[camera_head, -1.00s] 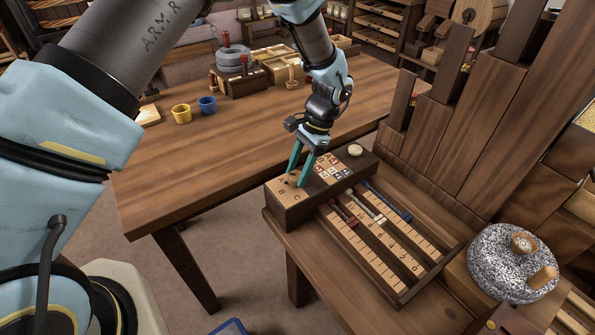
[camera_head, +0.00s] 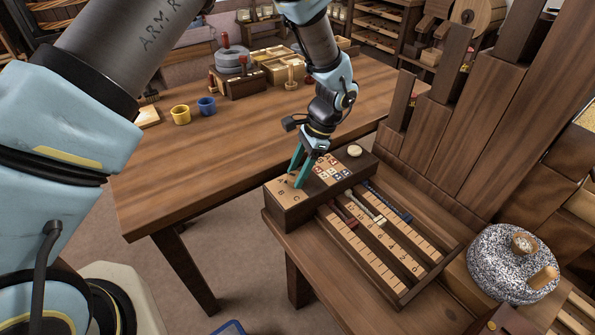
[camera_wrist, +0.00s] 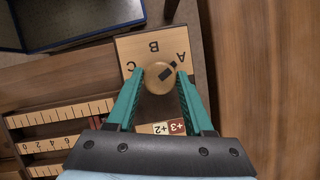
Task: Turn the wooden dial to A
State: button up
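The wooden dial (camera_wrist: 158,82) is a round pale knob with a dark pointer mark, on a light wood plate (camera_wrist: 132,48) lettered A, B and C. In the wrist view the pointer is directed up and right, toward the letter A (camera_wrist: 181,57). My gripper (camera_wrist: 160,73) has its two green fingers on opposite sides of the dial, apparently closed against it. In the head view my gripper (camera_head: 294,179) stands over the lettered end of the wooden box (camera_head: 291,212), its fingers partly hiding the dial.
Number tiles (camera_head: 330,166) and a pale round button (camera_head: 354,151) share the box top. Slider tracks (camera_head: 385,245) lie in front. Yellow (camera_head: 181,115) and blue (camera_head: 207,106) cups stand on the table behind.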

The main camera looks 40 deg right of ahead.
jog(key=o, duration=0.4)
jog(key=b+v, duration=0.2)
jog(key=v, duration=0.8)
jog(key=shift+d+r, duration=0.1)
jog(key=shift+r, duration=0.25)
jog(key=w+a+r+n+g+h, duration=0.15)
jog(key=w+a+n, duration=0.25)
jog(key=w+a, duration=0.45)
jog(key=w+a+r+n+h, duration=0.1)
jog(key=w+a+r+n, duration=0.3)
jog(key=a, duration=0.7)
jog(key=a+n, duration=0.4)
jog(key=a, duration=0.4)
jog(key=s+a+r+n+t+h, duration=0.1)
jog(key=a+n, duration=0.3)
jog(key=a, duration=0.5)
jog(key=s+a+n+h, duration=0.1)
jog(key=a+n, duration=0.3)
jog(key=a, duration=0.5)
jog(key=shift+r+t, duration=0.15)
jog(key=shift+t, duration=0.2)
